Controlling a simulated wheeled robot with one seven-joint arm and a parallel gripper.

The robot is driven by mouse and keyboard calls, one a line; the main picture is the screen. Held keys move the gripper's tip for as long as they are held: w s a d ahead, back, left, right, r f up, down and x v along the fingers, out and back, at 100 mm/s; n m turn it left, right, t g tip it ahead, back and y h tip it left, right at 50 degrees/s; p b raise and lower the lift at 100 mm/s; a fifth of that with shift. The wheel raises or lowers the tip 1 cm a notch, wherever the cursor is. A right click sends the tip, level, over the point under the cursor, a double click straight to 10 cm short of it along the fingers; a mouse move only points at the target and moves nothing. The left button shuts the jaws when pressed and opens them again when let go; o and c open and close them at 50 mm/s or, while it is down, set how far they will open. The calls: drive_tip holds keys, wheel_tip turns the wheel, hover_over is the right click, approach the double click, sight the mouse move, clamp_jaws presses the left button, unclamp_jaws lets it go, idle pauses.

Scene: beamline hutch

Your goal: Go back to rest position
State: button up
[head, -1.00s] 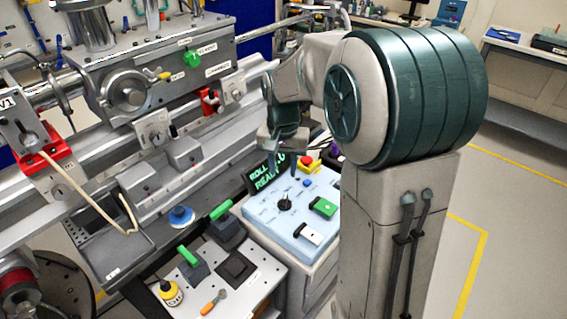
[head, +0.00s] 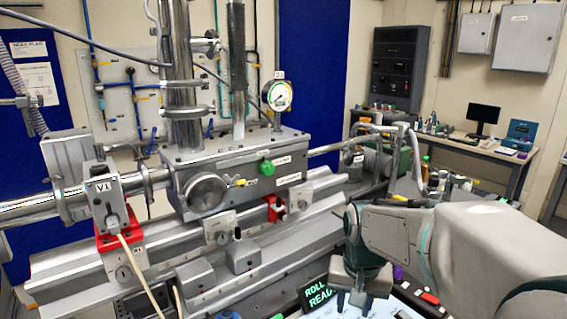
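My gripper (head: 354,302) points down at the bottom of the head view, just right of the lit "ROLL READ" display (head: 317,294). Its two dark fingertips show apart, with nothing seen held between them. It hangs over the pale blue control panel (head: 400,308), and I cannot tell its exact height above it. My arm stretches in from the lower right, bent at the wrist. The panel's lower part is cut off by the frame and partly hidden by my arm.
The beamline machine (head: 235,170) with its green knob, red clamps and gauge (head: 278,95) stands at left and centre. A desk with a monitor (head: 483,117) is at the back right. A dark cabinet (head: 395,68) stands against the wall. The floor is mostly out of view.

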drive_tip(key=s+n+t, duration=0.1)
drive_tip(key=s+n, duration=0.1)
drive_tip(key=s, duration=0.9)
drive_tip(key=shift+s+d+f+n+t, duration=0.25)
drive_tip(key=shift+d+f+n+t, duration=0.05)
drive_tip(key=shift+f+n+t, duration=0.1)
